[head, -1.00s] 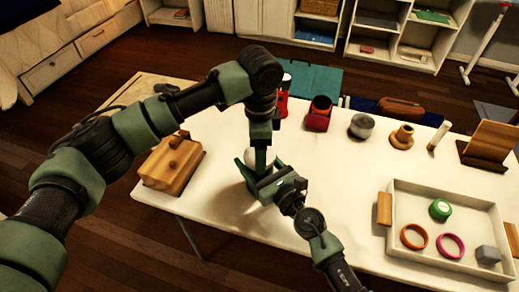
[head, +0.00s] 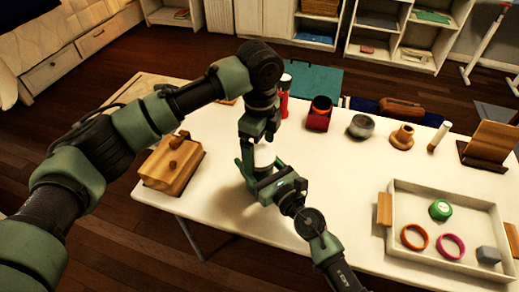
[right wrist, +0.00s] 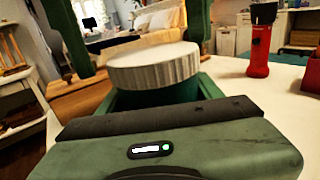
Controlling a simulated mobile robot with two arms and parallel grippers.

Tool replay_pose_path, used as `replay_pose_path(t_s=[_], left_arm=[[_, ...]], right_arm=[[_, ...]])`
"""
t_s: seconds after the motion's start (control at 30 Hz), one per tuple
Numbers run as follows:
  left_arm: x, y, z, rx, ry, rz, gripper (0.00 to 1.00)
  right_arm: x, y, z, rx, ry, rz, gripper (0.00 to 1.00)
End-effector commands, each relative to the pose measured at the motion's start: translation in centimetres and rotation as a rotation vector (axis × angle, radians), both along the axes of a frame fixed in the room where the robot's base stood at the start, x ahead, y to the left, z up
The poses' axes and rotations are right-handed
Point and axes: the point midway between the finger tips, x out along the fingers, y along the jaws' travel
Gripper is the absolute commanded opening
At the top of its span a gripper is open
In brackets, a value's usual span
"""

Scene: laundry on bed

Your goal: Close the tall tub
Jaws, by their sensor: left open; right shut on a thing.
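The tall tub stands on the white table, mostly hidden by my grippers. Its white top (head: 264,154) shows between them, and in the right wrist view it is a ridged round lid (right wrist: 153,66). My right gripper (head: 262,180) is shut on the tub from the near side, below the lid. My left gripper (head: 257,162) points down from above and is open, with its green fingers on either side of the lid in the right wrist view (right wrist: 135,40).
A wooden box (head: 172,165) stands left of the tub. A white tray (head: 385,238) with small items is at the right. The table's middle is clear.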

Motion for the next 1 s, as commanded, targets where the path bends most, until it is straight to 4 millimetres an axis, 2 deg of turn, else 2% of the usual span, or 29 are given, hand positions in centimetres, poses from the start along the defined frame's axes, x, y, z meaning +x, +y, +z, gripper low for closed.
replay_pose_path(t_s=[0.23,0.67,0.77,1.0], left_arm=[[0.0,0.0,3.2,0.000,-0.001,-0.001,0.91],[0.0,0.0,3.5,0.001,0.001,0.047,0.89],[0.0,0.0,3.8,0.001,0.000,0.156,0.89],[0.0,0.0,5.1,0.000,-0.001,0.623,0.89]], right_arm=[[0.0,0.0,0.0,-0.001,0.001,0.000,0.00],[0.0,0.0,0.0,0.000,0.000,0.000,0.00],[0.0,0.0,0.0,0.000,0.000,0.000,0.00],[0.0,0.0,0.0,0.000,0.000,0.000,0.00]])
